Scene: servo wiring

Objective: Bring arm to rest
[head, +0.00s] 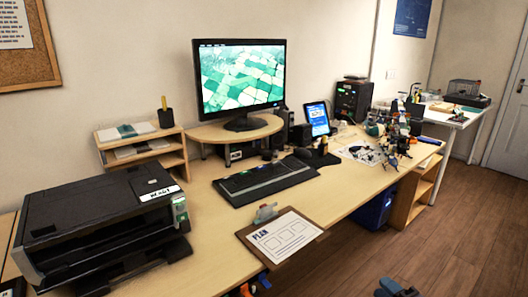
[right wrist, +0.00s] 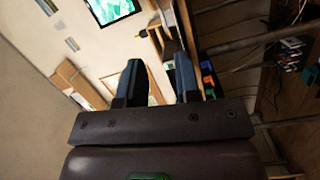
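My right gripper (head: 396,289) shows at the bottom edge of the head view, low in front of the desk and over the wooden floor. In the right wrist view its two blue-grey fingers (right wrist: 160,84) stand apart with nothing between them. It is away from the desk and touches nothing that I can see. Most of my right arm is out of the head view. I cannot make out my left gripper in either view.
The long desk (head: 215,235) holds a printer (head: 100,230), a monitor (head: 240,80), a keyboard (head: 265,180) and a clipboard (head: 280,238) at its front edge. Small parts crowd the far right end. A blue bin (head: 375,209) stands beneath. The floor (head: 460,235) at right is clear.

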